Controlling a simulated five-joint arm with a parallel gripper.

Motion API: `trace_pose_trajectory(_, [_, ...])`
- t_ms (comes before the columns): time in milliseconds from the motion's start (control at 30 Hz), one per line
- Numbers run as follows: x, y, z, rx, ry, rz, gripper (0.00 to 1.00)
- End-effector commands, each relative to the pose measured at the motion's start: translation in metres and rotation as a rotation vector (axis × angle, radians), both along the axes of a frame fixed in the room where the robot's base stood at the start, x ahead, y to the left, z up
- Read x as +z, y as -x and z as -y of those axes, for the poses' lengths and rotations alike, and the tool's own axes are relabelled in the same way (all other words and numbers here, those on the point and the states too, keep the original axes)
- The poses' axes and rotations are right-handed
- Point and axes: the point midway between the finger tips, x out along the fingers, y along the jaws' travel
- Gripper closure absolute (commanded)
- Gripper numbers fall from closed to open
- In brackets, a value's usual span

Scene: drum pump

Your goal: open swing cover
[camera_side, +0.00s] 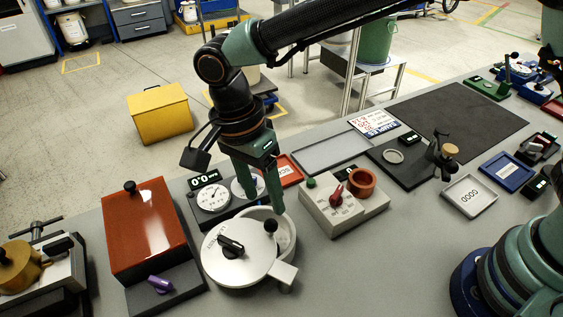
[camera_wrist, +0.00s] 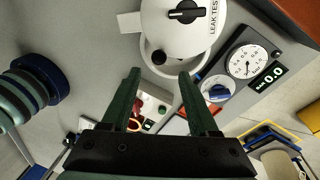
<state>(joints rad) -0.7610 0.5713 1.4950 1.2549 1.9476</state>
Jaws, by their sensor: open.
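The swing cover (camera_side: 235,262) is a white round lid with a black pointer handle on top, lettered LEAK TEST in the wrist view (camera_wrist: 205,42). It lies over a white round pot (camera_side: 291,240), offset so that a crescent of the pot shows at its upper right. A black ball knob (camera_side: 270,226) stands at the lid's edge and also shows in the wrist view (camera_wrist: 158,57). My gripper (camera_side: 264,207) is open and empty, pointing down just above and behind the knob. In the wrist view (camera_wrist: 160,74) the knob appears between the fingertips, apart from both.
A red-covered box (camera_side: 143,232) stands left of the pot. A gauge panel (camera_side: 212,200) is behind it. A white box with a red pointer (camera_side: 338,195) and a copper-coloured cup (camera_side: 362,181) stands to the right. The grey bench front is clear.

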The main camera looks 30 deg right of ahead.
Motion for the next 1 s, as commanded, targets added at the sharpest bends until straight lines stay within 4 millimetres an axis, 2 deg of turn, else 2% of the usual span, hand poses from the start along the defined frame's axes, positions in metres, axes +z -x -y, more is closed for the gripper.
trace_pose_trajectory(100, [-0.023, 0.005, 0.002, 0.001, 0.003, -0.003, 0.40])
trace_pose_trajectory(300, [-0.048, 0.009, 0.004, 0.001, 0.002, 0.000, 0.40])
trace_pose_trajectory(467, [-0.056, 0.010, 0.004, 0.001, 0.000, 0.001, 0.40])
trace_pose_trajectory(733, [-0.057, 0.010, 0.004, 0.002, 0.000, 0.001, 0.40])
trace_pose_trajectory(767, [-0.057, 0.010, 0.004, 0.002, 0.000, 0.001, 0.47])
trace_pose_trajectory(800, [-0.057, 0.010, 0.004, 0.002, 0.000, 0.001, 0.62])
trace_pose_trajectory(867, [-0.056, 0.010, 0.004, 0.002, 0.000, 0.002, 0.85])
trace_pose_trajectory(900, [-0.056, 0.010, 0.004, 0.002, 0.000, 0.002, 1.00])
trace_pose_trajectory(1000, [-0.056, 0.010, 0.004, 0.001, 0.000, 0.002, 1.00])
